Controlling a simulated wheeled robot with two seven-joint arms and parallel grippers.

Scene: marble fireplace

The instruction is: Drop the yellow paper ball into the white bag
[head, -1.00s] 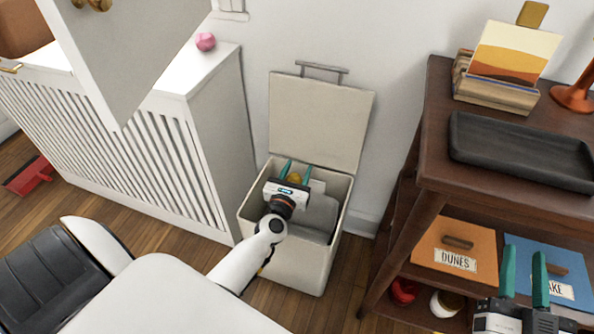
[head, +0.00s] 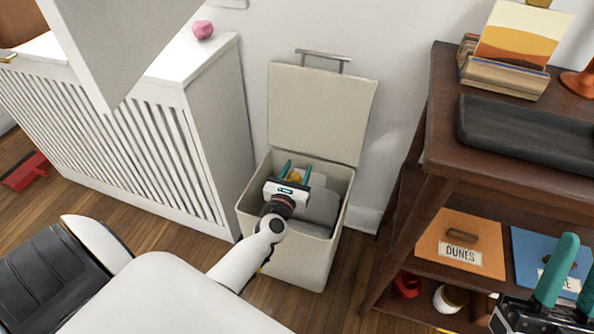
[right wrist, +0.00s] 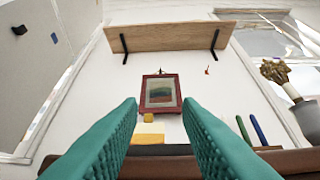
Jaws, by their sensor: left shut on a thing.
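My left gripper (head: 297,169) is over the opening of a cream bin (head: 290,263), its teal fingers pointing toward the back wall of the bin. It is shut on the yellow paper ball (head: 294,177), which is partly hidden by the gripper body. A pale grey-white shape (head: 317,207) sits inside the bin beside my gripper; I cannot tell whether it is the white bag. My right gripper (head: 572,268) is at the lower right, and in the right wrist view (right wrist: 160,108) its fingers are apart with nothing between them.
The bin's lid (head: 320,112) stands open against the wall. A white slatted cabinet (head: 215,120) with a pink ball (head: 203,30) is at left. A dark wooden shelf unit (head: 440,150) at right bears a black tray (head: 530,135). A red dustpan (head: 25,172) lies on the floor.

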